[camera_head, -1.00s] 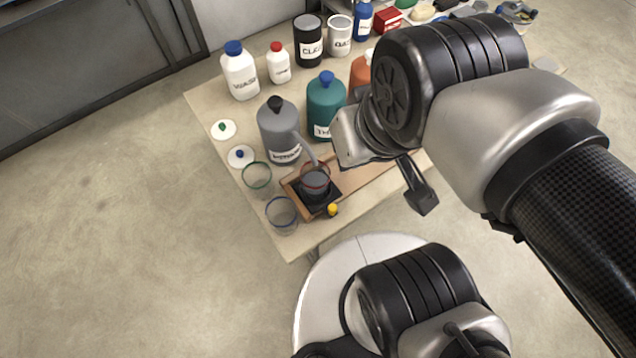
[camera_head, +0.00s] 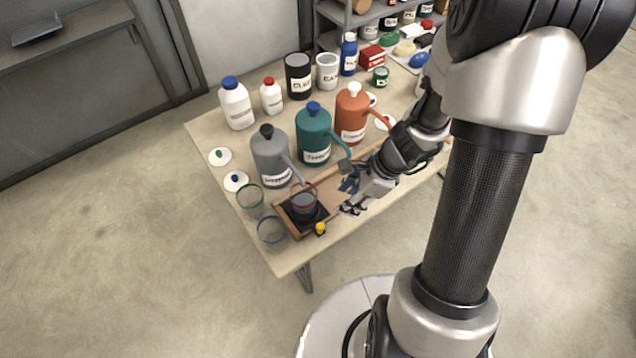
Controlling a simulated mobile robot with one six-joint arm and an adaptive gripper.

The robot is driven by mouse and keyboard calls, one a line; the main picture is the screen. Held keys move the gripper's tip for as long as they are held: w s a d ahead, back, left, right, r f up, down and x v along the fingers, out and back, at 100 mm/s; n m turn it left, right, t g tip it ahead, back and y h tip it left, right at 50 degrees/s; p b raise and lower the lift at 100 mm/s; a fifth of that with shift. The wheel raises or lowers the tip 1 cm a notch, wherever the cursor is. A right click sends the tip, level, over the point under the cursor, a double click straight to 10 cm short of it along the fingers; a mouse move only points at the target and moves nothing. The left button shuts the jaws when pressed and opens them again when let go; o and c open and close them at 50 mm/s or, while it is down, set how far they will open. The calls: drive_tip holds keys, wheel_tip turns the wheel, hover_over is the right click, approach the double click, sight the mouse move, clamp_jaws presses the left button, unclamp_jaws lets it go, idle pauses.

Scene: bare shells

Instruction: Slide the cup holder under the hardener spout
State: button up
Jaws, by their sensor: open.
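The cup holder (camera_head: 313,219) is a dark block in a wooden tray-like track (camera_head: 285,221). A clear cup (camera_head: 303,203) with a reddish rim stands on it. A small yellow knob (camera_head: 320,229) is at its front right. The grey bottle (camera_head: 268,150), with a label too small to read surely, stands behind it. Its spout (camera_head: 293,170) slants down to the right, and its tip appears over or very near the cup. My gripper (camera_head: 350,196) is open and empty, low over the track, just right of the cup holder and apart from it.
A teal bottle (camera_head: 313,137) and an orange bottle (camera_head: 351,115) with spouts stand along the track. Two empty clear cups, one green-rimmed (camera_head: 249,197) and one blue-rimmed (camera_head: 270,231), stand left of it. Cans and white bottles fill the back. The table's front edge is close.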

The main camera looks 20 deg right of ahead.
drive_tip(key=b, duration=1)
approach(321, 225)
drive_tip(key=shift+m, duration=0.3)
drive_tip(key=x, duration=0.8)
drive_tip(key=shift+a+f, duration=0.15)
drive_tip(key=shift+f, duration=0.05)
drive_tip(key=shift+c, duration=0.5)
clamp_jaws()
